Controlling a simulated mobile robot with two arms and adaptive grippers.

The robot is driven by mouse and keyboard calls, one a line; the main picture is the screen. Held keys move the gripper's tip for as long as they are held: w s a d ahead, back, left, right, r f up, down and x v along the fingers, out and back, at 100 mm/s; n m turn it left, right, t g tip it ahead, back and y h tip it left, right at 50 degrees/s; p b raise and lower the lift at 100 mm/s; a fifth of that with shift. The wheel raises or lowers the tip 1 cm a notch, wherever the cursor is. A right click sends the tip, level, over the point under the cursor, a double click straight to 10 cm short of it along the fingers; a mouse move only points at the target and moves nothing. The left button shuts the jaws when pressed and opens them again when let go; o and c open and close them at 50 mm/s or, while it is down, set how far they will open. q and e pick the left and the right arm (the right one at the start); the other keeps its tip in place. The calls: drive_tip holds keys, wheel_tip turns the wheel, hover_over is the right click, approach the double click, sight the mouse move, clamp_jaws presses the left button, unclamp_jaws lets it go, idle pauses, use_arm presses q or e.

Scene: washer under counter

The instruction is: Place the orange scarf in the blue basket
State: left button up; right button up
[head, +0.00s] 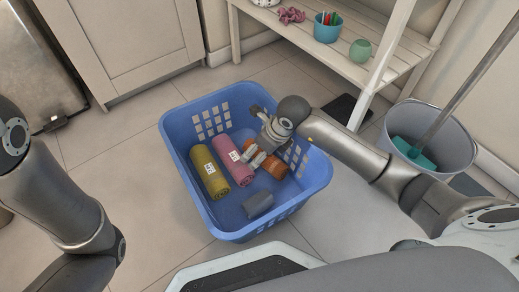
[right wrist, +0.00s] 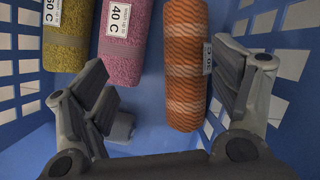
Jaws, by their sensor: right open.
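The orange scarf (head: 277,168), a rolled cylinder with a white label, lies inside the blue basket (head: 235,237) on the floor. In the right wrist view the scarf (right wrist: 185,70) shows between the fingers, nearer the right-hand one. My right gripper (head: 257,158) reaches down into the basket over the scarf, its fingers apart and empty. It hides part of the scarf in the head view. I cannot tell how far the fingertips are above it. My left arm shows at the left edge, but its gripper is out of view.
A yellow roll (head: 209,172), a pink roll (head: 235,160) and a small grey item (head: 258,204) also lie in the basket. A wooden shelf bench (head: 300,42) stands behind, and a grey bucket (head: 450,150) with a mop is at right. Floor at the left is clear.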

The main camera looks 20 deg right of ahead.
drive_tip(key=p+v, duration=0.6)
drive_tip(key=v, duration=0.5)
drive_tip(key=shift+r, duration=0.2)
drive_tip(key=shift+s+d, duration=0.1)
